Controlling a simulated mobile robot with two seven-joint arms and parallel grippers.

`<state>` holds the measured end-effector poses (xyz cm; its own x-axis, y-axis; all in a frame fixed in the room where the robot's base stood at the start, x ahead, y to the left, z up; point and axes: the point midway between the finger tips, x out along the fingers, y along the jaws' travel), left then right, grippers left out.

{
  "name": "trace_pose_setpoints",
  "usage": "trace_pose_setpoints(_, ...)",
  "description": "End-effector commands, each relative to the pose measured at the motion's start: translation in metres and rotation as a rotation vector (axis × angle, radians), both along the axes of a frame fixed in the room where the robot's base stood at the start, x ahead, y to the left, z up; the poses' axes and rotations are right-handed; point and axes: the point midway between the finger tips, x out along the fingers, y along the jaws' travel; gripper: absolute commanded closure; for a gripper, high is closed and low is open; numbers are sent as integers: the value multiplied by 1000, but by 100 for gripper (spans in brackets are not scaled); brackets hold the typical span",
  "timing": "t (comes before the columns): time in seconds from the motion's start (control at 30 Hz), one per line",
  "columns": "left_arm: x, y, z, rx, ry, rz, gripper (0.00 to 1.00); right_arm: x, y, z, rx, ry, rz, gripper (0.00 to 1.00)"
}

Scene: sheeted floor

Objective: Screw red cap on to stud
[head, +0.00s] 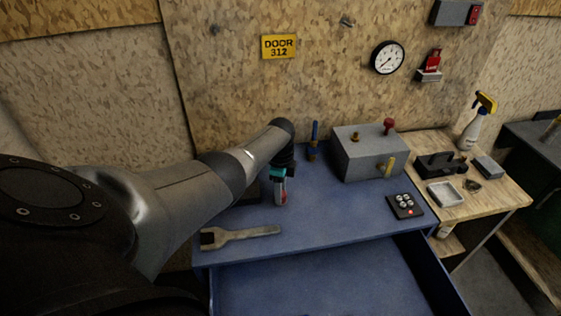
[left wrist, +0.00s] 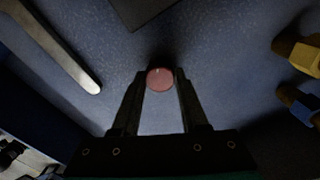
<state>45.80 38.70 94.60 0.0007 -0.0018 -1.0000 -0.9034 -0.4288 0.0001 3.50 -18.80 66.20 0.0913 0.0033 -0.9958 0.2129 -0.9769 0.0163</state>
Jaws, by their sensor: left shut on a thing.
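My left gripper (head: 280,198) is shut on the red cap (left wrist: 160,79), low over the blue workbench. In the left wrist view the cap's round pinkish-red face sits between the two fingertips (left wrist: 160,82). In the head view only a bit of red shows at the fingertips. A grey box (head: 365,158) stands on the bench to the right of the gripper. A short brass stud (head: 355,137) stands on its top, with a red knob (head: 389,126) farther right. A yellow fitting (head: 388,167) is on its front. My right gripper is not in view.
A wrench (head: 240,235) lies on the blue bench (head: 330,220), and also shows in the left wrist view (left wrist: 58,45). A blue-handled item (head: 314,142) stands at the back. A black button pad (head: 405,206) lies at right. A drawer (head: 320,288) is open in front.

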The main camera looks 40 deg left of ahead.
Motion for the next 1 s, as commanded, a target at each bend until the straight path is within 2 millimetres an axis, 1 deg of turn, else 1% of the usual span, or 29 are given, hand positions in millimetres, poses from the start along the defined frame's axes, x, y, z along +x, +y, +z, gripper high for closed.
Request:
trace_pose_setpoints(0.07,0,0,-1,-1,-1,-95,100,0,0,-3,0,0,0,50)
trace_pose_setpoints(0.1,0,0,0,-1,0,-84,52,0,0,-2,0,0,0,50)
trace_pose_setpoints(0.37,0,0,0,-1,-1,-79,23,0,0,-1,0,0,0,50)
trace_pose_setpoints(0.4,0,0,0,-1,-1,-79,21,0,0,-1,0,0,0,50)
trace_pose_setpoints(0.63,0,0,1,-1,0,-78,21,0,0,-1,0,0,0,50)
trace_pose_setpoints(0.73,0,0,5,-1,-1,-77,21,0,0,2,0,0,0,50)
trace_pose_setpoints(0.87,0,0,21,0,-1,-78,21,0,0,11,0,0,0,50)
trace_pose_setpoints(1.0,0,1,45,1,-3,-78,21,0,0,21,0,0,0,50)
